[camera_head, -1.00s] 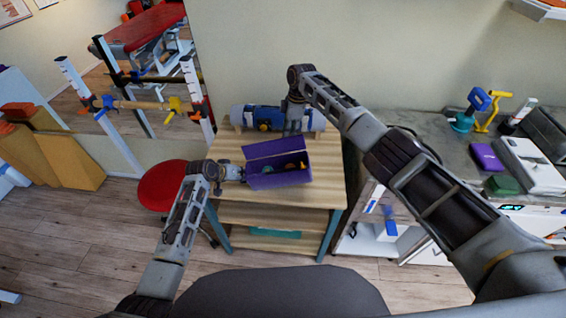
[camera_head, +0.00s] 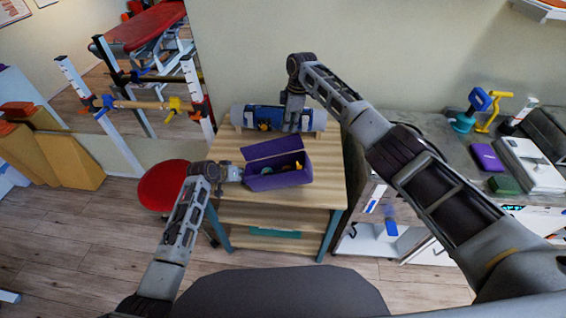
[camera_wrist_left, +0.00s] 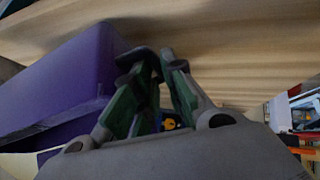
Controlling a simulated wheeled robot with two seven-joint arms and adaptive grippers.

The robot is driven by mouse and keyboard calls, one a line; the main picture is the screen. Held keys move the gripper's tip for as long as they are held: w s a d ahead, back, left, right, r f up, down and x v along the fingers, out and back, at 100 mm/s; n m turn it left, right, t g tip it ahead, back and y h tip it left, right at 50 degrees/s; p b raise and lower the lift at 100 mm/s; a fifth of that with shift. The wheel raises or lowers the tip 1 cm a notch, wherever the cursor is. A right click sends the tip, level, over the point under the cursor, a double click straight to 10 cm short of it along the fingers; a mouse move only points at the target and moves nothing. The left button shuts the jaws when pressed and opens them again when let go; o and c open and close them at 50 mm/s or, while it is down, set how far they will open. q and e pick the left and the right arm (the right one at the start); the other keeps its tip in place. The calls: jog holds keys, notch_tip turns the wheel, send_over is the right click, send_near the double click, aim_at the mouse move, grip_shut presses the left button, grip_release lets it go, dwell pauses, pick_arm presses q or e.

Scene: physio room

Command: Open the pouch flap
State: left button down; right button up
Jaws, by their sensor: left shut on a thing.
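The purple pouch (camera_head: 278,180) sits on the wooden table, its top open and small yellow, orange and green things visible inside. Its flap (camera_head: 272,148) stands raised along the back side. My left gripper (camera_head: 238,173) is at the pouch's left end; in the left wrist view its green-padded fingers (camera_wrist_left: 152,95) are close together beside the purple wall (camera_wrist_left: 65,80). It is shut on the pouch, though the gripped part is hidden. My right gripper (camera_head: 292,122) hangs behind the flap, in front of the blue-grey roll; its fingers are too small to read.
The blue-grey roll (camera_head: 262,118) lies at the back of the wooden table (camera_head: 325,180). Bare tabletop shows in front and right of the pouch. A red stool (camera_head: 160,185) stands left. A grey counter at right holds a purple block (camera_head: 486,157) and other items.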

pick_arm(q)
jog(key=shift+s+d+f, duration=0.1)
jog(key=shift+s+f, duration=0.1)
jog(key=shift+f, duration=0.05)
pick_arm(e)
jog(key=shift+r, duration=0.4)
pick_arm(q)
jog(key=c, duration=1.6)
grip_release()
jog(key=shift+r, duration=0.1)
jog(key=shift+o, duration=0.2)
pick_arm(e)
jog(key=shift+d, duration=0.1)
pick_arm(q)
jog(key=shift+w+r, duration=0.1)
jog(key=shift+r, duration=0.05)
pick_arm(e)
jog(key=shift+r, duration=0.15)
